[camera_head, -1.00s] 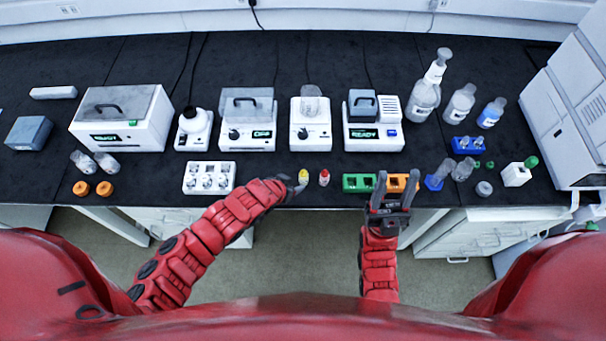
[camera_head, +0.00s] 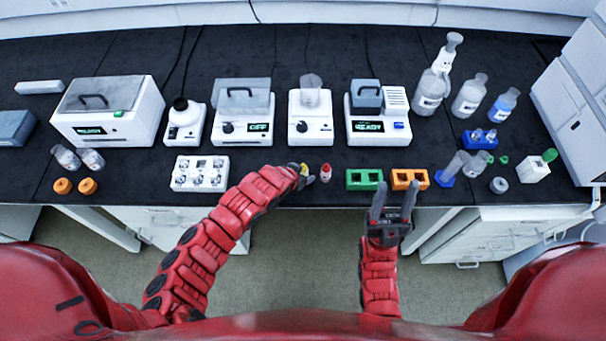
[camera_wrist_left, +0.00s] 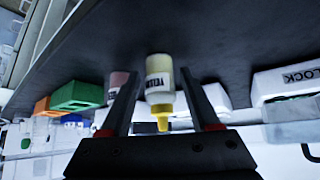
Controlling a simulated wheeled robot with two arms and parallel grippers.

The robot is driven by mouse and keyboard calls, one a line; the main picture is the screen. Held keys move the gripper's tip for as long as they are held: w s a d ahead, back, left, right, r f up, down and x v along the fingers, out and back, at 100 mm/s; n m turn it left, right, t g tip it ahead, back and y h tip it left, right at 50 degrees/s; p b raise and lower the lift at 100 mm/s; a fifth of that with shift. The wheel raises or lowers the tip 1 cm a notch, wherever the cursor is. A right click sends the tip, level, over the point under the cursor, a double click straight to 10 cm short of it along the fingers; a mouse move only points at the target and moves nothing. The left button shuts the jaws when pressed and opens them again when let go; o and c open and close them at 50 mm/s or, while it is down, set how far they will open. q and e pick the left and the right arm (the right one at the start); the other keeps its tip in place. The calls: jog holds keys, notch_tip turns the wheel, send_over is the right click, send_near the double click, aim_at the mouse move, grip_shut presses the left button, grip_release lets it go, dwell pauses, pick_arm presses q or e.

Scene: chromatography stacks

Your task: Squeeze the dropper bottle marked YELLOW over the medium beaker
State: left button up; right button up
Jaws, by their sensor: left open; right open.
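The YELLOW dropper bottle (camera_head: 304,168), small with a yellow tip, stands near the front edge of the black bench. In the left wrist view the bottle (camera_wrist_left: 160,88) shows its label between the two fingers of my left gripper (camera_wrist_left: 157,90). That gripper (camera_head: 301,176) is open around the bottle, with gaps visible at the fingers, and partly hides it in the head view. A clear beaker (camera_head: 311,88) stands on a white device at the back; I cannot tell whether it is the medium one. My right gripper (camera_head: 393,190) is open and empty before the bench edge.
A red-capped bottle (camera_head: 326,172) stands just right of the yellow one. Green (camera_head: 365,179) and orange (camera_head: 409,179) racks stand further right. Some bare bench lies behind the bottles.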

pick_arm(q)
jog(key=c, duration=0.5)
jog(key=shift+r+p, duration=1.1)
jog(key=shift+r, duration=1)
jog(key=shift+o, duration=0.2)
